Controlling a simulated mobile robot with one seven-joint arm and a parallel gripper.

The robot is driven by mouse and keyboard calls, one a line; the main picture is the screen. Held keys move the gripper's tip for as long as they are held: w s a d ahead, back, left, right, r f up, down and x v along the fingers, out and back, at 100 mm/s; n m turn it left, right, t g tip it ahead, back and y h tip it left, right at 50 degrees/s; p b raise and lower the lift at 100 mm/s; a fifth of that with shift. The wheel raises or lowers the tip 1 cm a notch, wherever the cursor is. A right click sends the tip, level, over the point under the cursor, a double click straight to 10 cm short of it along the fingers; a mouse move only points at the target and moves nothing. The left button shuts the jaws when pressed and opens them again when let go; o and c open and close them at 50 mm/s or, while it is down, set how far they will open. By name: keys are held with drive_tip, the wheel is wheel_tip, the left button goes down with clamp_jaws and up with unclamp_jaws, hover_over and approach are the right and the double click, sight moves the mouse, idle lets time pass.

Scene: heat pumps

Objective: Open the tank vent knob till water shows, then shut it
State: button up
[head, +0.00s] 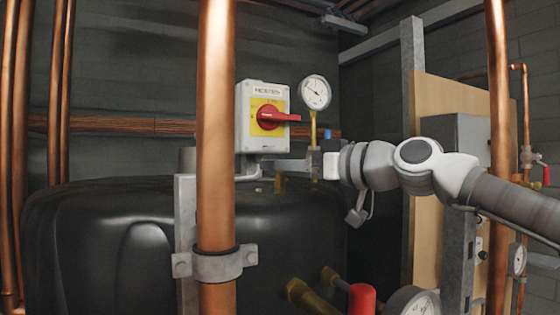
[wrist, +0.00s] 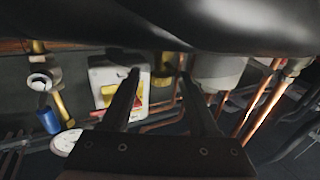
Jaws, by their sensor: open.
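The black tank (head: 110,240) fills the lower left of the head view, and its dark curved body (wrist: 220,25) is across the top of the wrist view. My gripper (head: 268,165) is above the tank top, pointing left. In the wrist view my gripper (wrist: 159,67) is open, with a brass fitting (wrist: 163,66) seen between or behind its fingertips. A brass piece (head: 280,184) also shows below the gripper in the head view. I cannot tell which part is the vent knob, or whether a finger touches anything. No water is visible.
A red switch (head: 270,117) on a grey-and-yellow box stands behind the gripper, with a gauge (head: 315,92) to its right. A blue knob (wrist: 47,120) is at the left of the wrist view. A copper pipe (head: 216,130) stands in front of the tank.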

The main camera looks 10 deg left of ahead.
drive_tip(key=shift+w+a, duration=0.25)
drive_tip(key=shift+a, duration=0.2)
clamp_jaws()
